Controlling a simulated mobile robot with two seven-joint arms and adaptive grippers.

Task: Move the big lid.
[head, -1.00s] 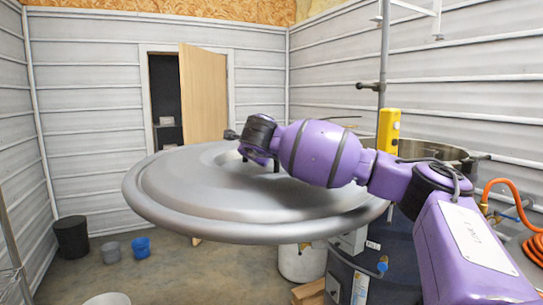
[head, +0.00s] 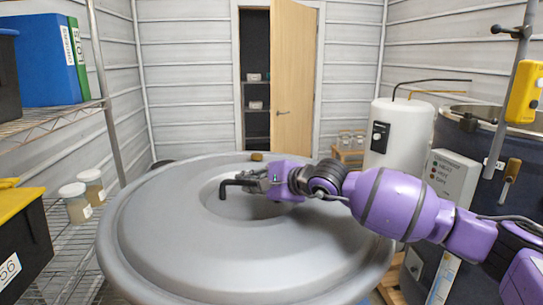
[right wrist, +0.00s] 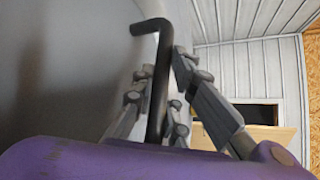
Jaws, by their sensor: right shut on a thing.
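The big lid (head: 165,235) is a wide grey disc with a raised rim and a sunken centre, and it fills the lower middle of the head view. My right gripper (head: 256,181) is at its centre, shut on the lid's dark bent handle (head: 228,187). In the right wrist view the fingers (right wrist: 165,105) close around the black handle bar (right wrist: 158,85), with the lid's grey surface to the left. The lid hides the floor below it. My left gripper is not in view.
A wire shelf (head: 75,235) with jars (head: 76,203), binders (head: 45,60) and a yellow-lidded bin (head: 20,245) stands close on the left. A white tank (head: 400,135) and a dark blue vessel (head: 475,165) stand on the right. A door (head: 293,80) is ajar behind.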

